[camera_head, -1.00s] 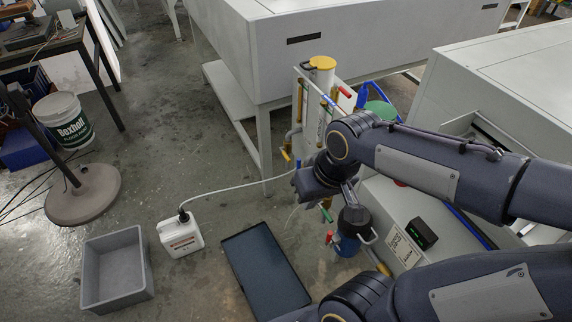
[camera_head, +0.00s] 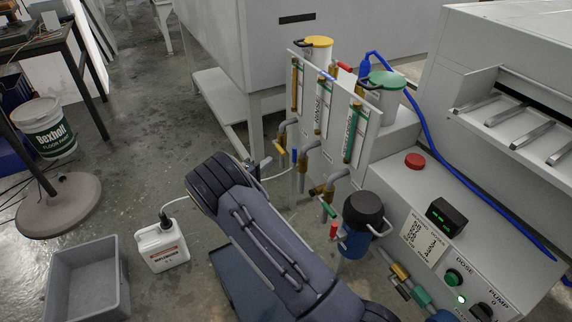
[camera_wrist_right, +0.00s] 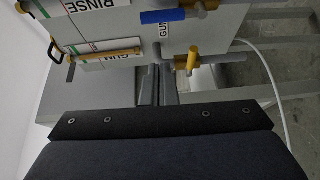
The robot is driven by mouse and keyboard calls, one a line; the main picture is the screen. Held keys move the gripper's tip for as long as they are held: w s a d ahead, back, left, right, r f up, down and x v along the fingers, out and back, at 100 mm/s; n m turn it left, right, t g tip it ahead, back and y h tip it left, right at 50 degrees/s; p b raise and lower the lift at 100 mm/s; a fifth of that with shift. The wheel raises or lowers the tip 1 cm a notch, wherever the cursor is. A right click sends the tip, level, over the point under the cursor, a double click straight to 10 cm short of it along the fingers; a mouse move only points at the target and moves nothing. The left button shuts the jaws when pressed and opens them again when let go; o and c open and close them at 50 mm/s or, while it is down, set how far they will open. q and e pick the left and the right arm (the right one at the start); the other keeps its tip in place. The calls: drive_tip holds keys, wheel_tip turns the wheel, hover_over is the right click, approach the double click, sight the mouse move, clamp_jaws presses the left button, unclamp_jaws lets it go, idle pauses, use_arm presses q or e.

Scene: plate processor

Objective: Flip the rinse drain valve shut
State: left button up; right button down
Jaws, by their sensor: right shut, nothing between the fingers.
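A blue valve handle (camera_head: 295,156), which I take to be the rinse drain valve, stands low in front of the panel in the head view. In the right wrist view the blue handle (camera_wrist_right: 163,16) lies crosswise near the top. A yellow valve handle (camera_head: 280,147) is just left of it and shows in the wrist view too (camera_wrist_right: 191,60). My right gripper (camera_head: 257,165) is shut and empty, left of both handles and apart from the blue one. Its narrow fingers (camera_wrist_right: 155,80) point towards the valves. My left gripper is not in view.
The panel (camera_head: 368,125) carries labelled level tubes. Green (camera_head: 328,207) and red (camera_head: 333,230) handles sit lower right, beside a dark-capped blue filter (camera_head: 364,212). A white canister (camera_head: 161,247) and grey bin (camera_head: 88,282) stand on the floor at left, with open floor behind.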

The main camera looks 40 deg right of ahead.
sight(294, 157)
drive_tip(key=w+d+t+b, duration=0.1)
drive_tip(key=d, duration=0.7)
drive_tip(key=shift+d+f+n+b, duration=0.3)
drive_tip(key=shift+f, duration=0.15)
idle(0.3)
